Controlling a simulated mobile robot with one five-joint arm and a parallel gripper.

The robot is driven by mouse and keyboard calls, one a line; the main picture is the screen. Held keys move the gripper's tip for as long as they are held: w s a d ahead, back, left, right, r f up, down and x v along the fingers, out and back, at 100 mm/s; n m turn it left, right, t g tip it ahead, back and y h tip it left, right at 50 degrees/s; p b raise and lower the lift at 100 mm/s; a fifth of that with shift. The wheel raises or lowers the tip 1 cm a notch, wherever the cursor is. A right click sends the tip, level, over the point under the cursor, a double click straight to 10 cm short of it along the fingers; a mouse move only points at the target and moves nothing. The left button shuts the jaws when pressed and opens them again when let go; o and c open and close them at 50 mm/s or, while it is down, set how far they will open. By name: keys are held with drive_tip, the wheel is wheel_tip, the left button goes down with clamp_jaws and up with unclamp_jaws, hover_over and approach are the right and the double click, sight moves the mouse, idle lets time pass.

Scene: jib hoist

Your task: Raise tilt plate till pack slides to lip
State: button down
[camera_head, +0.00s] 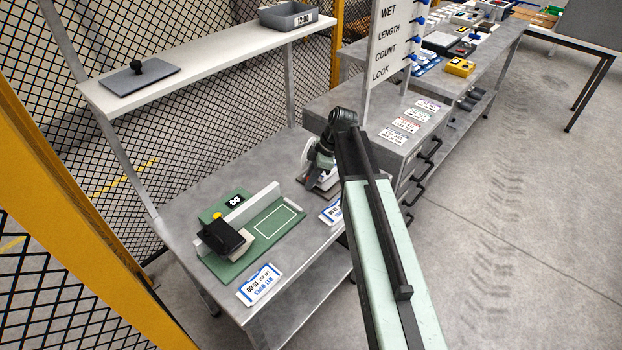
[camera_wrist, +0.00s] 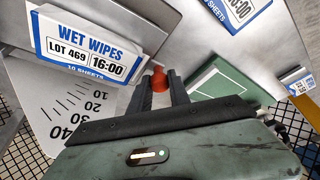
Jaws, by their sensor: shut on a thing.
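In the wrist view my gripper (camera_wrist: 160,82) is shut on a red-orange knob (camera_wrist: 159,79). A white pack (camera_wrist: 92,46) labelled WET WIPES, LOT 469, 16:00 stands out at upper left, beside the knob. A pale angle scale (camera_wrist: 72,108) with marks from 10 to 40 lies below it. The tilt plate is hard to make out, and its angle and the pack's contact with the lip cannot be told. In the head view my gripper (camera_head: 323,160) is at the tilt device at the bench's right end, whose white curved scale (camera_head: 306,155) shows; my arm hides part of it.
A green board (camera_head: 262,228) with a white outline, an upright pale fence and a black block (camera_head: 226,238) sits left on the bench. Blue-and-white labelled pieces (camera_head: 259,285) (camera_head: 332,212) lie near the front edge. A shelf (camera_head: 210,62) hangs above the bench.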

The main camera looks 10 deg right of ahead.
drive_tip(key=shift+r, duration=0.1)
drive_tip(key=d+r+p, duration=0.1)
drive_tip(key=r+p, duration=0.1)
drive_tip(key=w+d+r+p, duration=0.1)
drive_tip(key=r+p, duration=0.2)
drive_tip(key=w+d+r+p, duration=0.1)
drive_tip(key=r+p, duration=0.2)
drive_tip(key=shift+r, duration=0.2)
drive_tip(key=shift+f, duration=0.2)
drive_tip(key=c, duration=1.2)
unclamp_jaws()
drive_tip(key=shift+w+d+f, duration=0.1)
drive_tip(key=shift+w+f, duration=0.05)
drive_tip(key=shift+f, duration=0.05)
drive_tip(key=shift+r, duration=0.1)
drive_tip(key=shift+a, duration=0.2)
